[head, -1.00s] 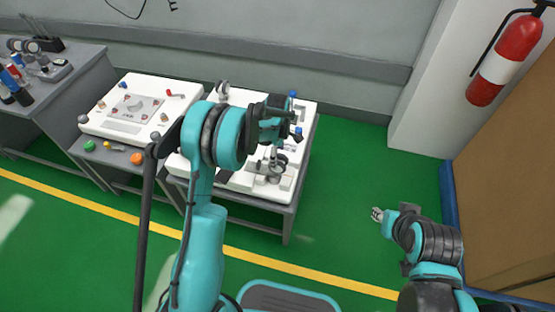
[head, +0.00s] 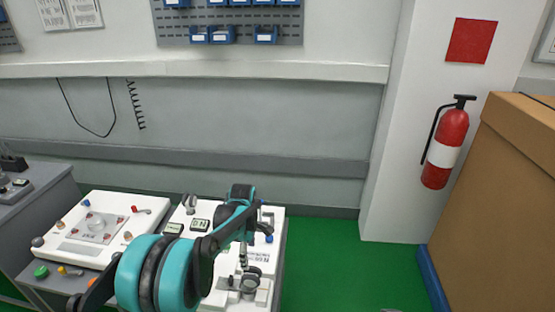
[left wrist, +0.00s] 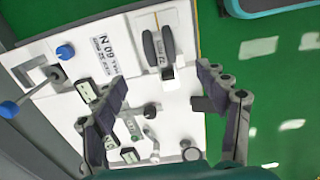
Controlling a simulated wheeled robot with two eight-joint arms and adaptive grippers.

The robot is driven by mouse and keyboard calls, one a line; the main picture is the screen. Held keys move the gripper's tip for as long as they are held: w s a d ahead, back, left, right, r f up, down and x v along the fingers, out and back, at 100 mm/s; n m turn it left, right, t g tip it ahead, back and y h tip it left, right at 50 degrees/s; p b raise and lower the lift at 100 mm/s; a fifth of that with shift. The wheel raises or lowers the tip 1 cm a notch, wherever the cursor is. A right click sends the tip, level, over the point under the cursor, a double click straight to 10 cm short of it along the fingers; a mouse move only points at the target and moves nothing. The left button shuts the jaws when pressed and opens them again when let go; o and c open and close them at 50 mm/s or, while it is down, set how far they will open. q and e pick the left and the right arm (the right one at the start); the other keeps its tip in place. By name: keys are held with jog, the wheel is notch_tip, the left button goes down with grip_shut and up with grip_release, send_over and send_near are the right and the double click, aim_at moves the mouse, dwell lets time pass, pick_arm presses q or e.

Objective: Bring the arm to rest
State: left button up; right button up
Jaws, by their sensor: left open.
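My left arm rises from the bottom of the head view, with its gripper (head: 240,205) above the right-hand white panel (head: 207,300). In the left wrist view the two dark fingers of the left gripper (left wrist: 163,98) are spread wide with nothing between them. The same white panel (left wrist: 125,75) lies below them with printed labels, a grey two-pronged fitting (left wrist: 158,47), and a blue-knobbed lever (left wrist: 25,98). I cannot tell the exact height of the fingers above it.
Another white panel (head: 125,212) with knobs stands to the left. A grey bench (head: 45,210) is at the far left. A fire extinguisher (head: 445,145) hangs on the pillar, beside a large brown box (head: 505,205). Green floor (head: 335,265) is clear right of the panels.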

pick_arm(q)
jog(key=s+a+r+m+t, duration=0.1)
jog(key=s+r+m+t, duration=0.1)
jog(key=s+r+m, duration=0.6)
jog(key=s+a+r+m+t, duration=0.1)
jog(key=s+r+m+t, duration=0.4)
jog(key=s, duration=0.6)
jog(key=s+f+m, duration=0.1)
jog(key=s+m, duration=0.3)
jog(key=s, duration=0.3)
jog(key=shift+s+m, duration=0.3)
jog(key=shift+s, duration=0.05)
jog(key=shift+f, duration=0.1)
dwell(0.4)
